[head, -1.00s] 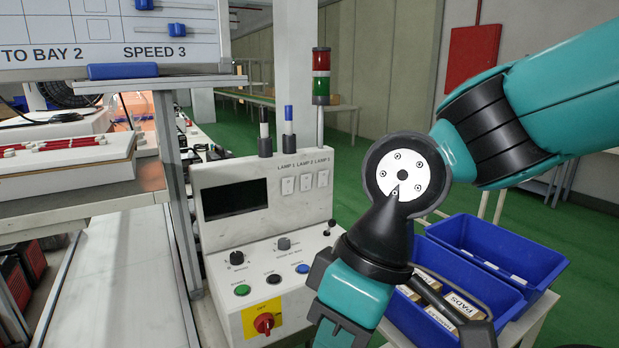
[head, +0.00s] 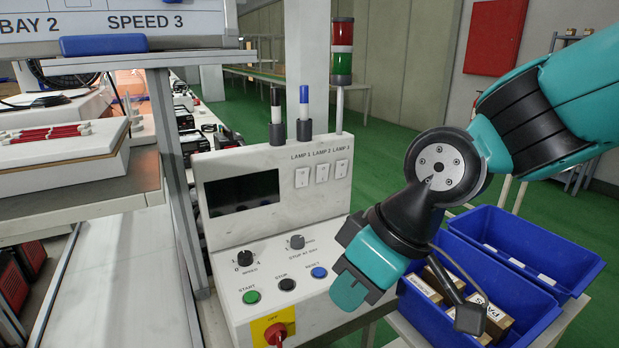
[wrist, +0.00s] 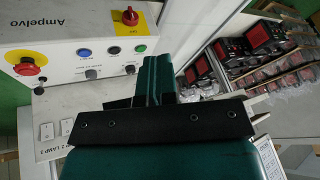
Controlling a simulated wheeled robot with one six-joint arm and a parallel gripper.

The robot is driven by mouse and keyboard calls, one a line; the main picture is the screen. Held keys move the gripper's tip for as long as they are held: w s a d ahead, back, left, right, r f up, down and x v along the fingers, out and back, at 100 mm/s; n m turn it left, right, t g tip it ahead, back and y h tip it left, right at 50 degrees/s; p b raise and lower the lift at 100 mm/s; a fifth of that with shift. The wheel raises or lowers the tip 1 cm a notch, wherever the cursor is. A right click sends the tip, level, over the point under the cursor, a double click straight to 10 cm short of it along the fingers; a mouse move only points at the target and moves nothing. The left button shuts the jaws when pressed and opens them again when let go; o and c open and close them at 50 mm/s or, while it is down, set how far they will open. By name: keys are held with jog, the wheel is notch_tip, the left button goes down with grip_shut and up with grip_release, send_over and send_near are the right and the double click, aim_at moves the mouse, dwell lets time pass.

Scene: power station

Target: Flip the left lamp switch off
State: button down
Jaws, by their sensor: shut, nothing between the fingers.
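The left lamp switch (head: 302,177), labelled LAMP 1, is a small white rocker on the upright panel of the grey-white console. The LAMP 2 switch (head: 322,173) and LAMP 3 switch (head: 341,168) sit to its right. Which way each rocker is tipped is too small to tell. My gripper (head: 347,290) is shut and empty, in front of the console's lower right, below and right of the lamp switches. In the wrist view its teal fingers (wrist: 152,80) are together, and two white switches (wrist: 57,128) show at the left; the gripper body hides part of the panel.
A dark screen (head: 240,193) is left of the switches. Knobs, start, stop and reset buttons (head: 319,272) and a red rotary switch (head: 276,333) are below. Blue bins (head: 525,250) stand right; a shelf frame (head: 165,130) is left. The wrist view shows a red mushroom button (wrist: 26,64).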

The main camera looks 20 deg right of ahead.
aim_at(304, 173)
jog(key=w+d+f+n+t+p, duration=0.1)
jog(key=w+d+n+t, duration=0.3)
jog(key=w, duration=0.7)
jog(key=w+d+f+n+t+h+p, duration=0.1)
jog(key=w+d+f+n+t, duration=0.2)
jog(key=w+n+t, duration=0.5)
jog(key=w+d+t, duration=0.1)
jog(key=w+t, duration=0.2)
jog(key=t, duration=0.1)
jog(key=shift+w+d+f+n+t, duration=0.15)
jog(key=shift+w+n+t, duration=0.2)
jog(key=shift+n+t, duration=0.05)
jog(key=shift+w, duration=0.1)
jog(key=p+x, duration=0.2)
jog(key=x, duration=0.2)
jog(key=p+x, duration=0.3)
jog(key=x, duration=0.1)
jog(key=p+x, duration=0.2)
jog(key=x, duration=0.2)
jog(key=shift+r+p, duration=0.3)
jog(key=shift+r, duration=0.05)
jog(key=shift+w+p, duration=0.55)
jog(key=shift+p, duration=0.25)
jog(key=shift+w+f+p, duration=0.25)
jog(key=shift+w+p, duration=0.05)
